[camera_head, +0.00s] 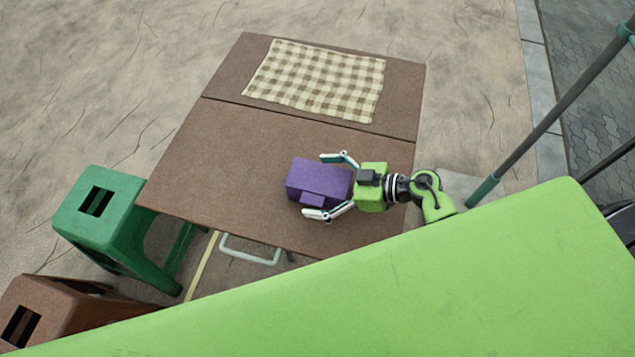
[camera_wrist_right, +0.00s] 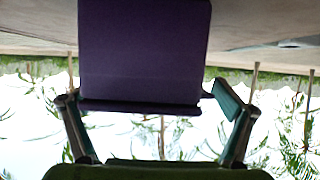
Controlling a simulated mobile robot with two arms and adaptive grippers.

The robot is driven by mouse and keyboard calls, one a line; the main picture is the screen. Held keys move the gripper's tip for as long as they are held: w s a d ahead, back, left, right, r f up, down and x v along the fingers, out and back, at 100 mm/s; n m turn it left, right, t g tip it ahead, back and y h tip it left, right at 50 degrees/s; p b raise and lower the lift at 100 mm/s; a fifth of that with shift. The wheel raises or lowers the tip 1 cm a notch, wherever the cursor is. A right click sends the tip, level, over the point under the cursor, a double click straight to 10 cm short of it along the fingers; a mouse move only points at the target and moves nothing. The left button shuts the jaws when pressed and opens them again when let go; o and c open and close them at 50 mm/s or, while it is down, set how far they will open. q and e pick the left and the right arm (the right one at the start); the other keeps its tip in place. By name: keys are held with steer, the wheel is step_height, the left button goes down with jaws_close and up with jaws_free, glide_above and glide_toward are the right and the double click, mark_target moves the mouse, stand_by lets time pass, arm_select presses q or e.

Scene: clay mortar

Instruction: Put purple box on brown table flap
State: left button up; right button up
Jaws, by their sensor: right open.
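The purple box (camera_head: 318,178) is at the near right part of the brown table (camera_head: 230,140). My right gripper (camera_head: 335,186) comes in from the right, open, with one finger on the far side of the box and one on the near side. In the right wrist view the purple box (camera_wrist_right: 145,55) fills the upper middle, between and beyond the two open fingers (camera_wrist_right: 160,105). The brown table flap (camera_head: 228,75) is the far section past a dark seam, with a checkered cloth on it. My left gripper is not in view.
The beige checkered cloth (camera_head: 315,80) covers much of the flap. A green stool (camera_head: 105,205) and a brown stool (camera_head: 60,310) stand at the left. A grey pole (camera_head: 550,115) rises at the right. The table's middle and left are clear.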

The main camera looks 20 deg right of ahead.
steer(key=v, duration=1.2)
steer(key=shift+d, duration=0.1)
